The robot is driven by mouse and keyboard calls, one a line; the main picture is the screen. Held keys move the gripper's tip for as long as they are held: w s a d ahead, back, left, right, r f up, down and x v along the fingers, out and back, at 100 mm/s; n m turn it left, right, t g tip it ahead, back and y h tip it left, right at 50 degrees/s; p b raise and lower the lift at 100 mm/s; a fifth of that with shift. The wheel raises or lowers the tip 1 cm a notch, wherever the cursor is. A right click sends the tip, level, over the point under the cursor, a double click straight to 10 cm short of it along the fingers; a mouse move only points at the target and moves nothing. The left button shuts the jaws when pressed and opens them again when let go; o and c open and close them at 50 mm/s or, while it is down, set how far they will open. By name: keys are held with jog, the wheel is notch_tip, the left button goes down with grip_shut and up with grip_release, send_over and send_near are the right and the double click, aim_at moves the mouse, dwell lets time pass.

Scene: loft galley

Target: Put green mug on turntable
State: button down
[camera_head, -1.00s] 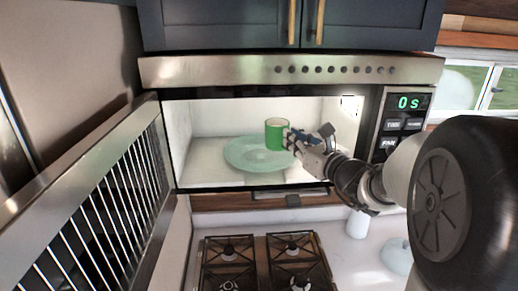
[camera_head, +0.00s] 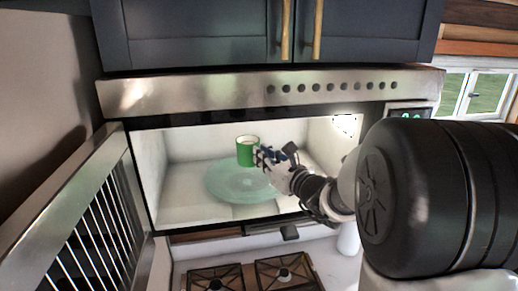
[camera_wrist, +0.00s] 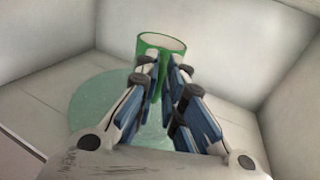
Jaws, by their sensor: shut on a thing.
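The green mug (camera_head: 245,153) is upright inside the open microwave, over the far part of the glass turntable (camera_head: 228,187). My gripper (camera_head: 262,155) reaches in from the right and is shut on the mug's near side. In the wrist view my gripper (camera_wrist: 163,62) has its fingers closed together at the green mug (camera_wrist: 148,42), hiding part of it. The pale green turntable (camera_wrist: 88,113) lies below. I cannot tell whether the mug's base touches the turntable or is a little above it.
The microwave door (camera_head: 82,215) stands open at the left. The cavity's right wall (camera_head: 343,140) is close to my arm. A hob (camera_head: 245,277) lies below the microwave, and dark cabinets (camera_head: 195,30) hang above it.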

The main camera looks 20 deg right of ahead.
aim_at(254, 165)
notch_tip(254, 165, down, 4)
jog(key=shift+w+a+f, duration=0.1)
jog(key=shift+w+f, duration=0.1)
jog(key=shift+f, duration=0.3)
jog(key=shift+f, duration=0.1)
jog(key=c, duration=1.7)
grip_release()
